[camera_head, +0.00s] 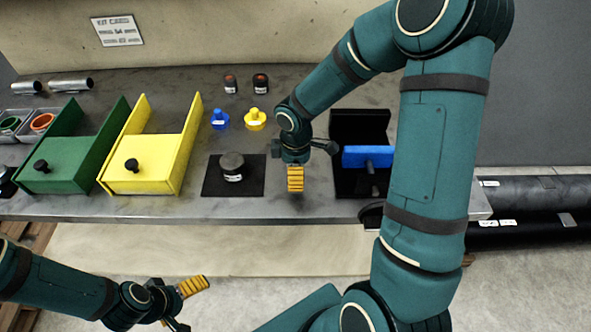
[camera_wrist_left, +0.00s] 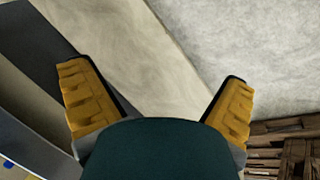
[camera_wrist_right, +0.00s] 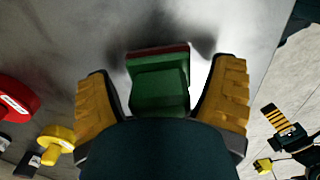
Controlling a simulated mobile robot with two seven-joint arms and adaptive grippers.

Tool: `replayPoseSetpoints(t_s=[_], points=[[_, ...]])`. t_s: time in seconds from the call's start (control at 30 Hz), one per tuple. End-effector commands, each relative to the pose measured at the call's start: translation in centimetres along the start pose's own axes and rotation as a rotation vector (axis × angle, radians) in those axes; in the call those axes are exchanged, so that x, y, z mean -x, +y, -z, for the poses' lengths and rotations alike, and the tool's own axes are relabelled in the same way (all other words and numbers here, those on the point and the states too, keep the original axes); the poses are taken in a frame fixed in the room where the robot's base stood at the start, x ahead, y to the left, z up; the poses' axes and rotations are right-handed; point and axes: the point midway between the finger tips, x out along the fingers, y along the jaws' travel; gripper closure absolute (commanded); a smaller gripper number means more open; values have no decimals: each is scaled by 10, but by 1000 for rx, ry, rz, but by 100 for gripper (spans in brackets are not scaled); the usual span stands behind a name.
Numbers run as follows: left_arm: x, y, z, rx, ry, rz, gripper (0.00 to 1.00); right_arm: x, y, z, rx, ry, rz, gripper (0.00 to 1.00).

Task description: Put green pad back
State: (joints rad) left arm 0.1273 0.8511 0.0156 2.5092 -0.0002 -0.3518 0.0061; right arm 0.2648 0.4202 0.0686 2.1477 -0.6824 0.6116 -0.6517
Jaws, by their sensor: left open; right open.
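A green block with a red edge, seemingly the green pad (camera_wrist_right: 158,90), shows between the fingers of my right gripper (camera_wrist_right: 162,95) in the right wrist view. The fingers are open on either side of it; I cannot tell whether they touch it. In the head view the pad is hidden behind my right gripper (camera_head: 295,180), which points down over the bench between the black mat and the black fixture. My left gripper (camera_head: 190,287) is open and empty, in front of the bench over the floor; in the left wrist view its fingers (camera_wrist_left: 158,105) stand wide apart.
A black fixture (camera_head: 347,122) with a blue pad (camera_head: 368,156) stands at the right, partly behind my right arm. A black knob (camera_head: 232,165) sits on a black mat (camera_head: 210,185). Green (camera_head: 60,165) and yellow boxes (camera_head: 145,170) stand left. Blue (camera_head: 219,119) and yellow knobs (camera_head: 255,120) are behind.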

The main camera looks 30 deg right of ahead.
Motion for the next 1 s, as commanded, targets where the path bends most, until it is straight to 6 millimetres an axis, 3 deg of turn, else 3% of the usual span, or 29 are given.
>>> replayPoseSetpoints(t_s=[0.17,0.6,0.8,1.0], points=[[6,2,2,1,5,0,0,19,1,0,0,1,-4,17],[24,9,11,7,24,2,0,104,1,0,0,2,-4,17],[27,10,12,8,27,3,0,121,0,0,0,1,-1,17],[27,10,13,8,28,3,0,123,0,0,0,1,0,17]])
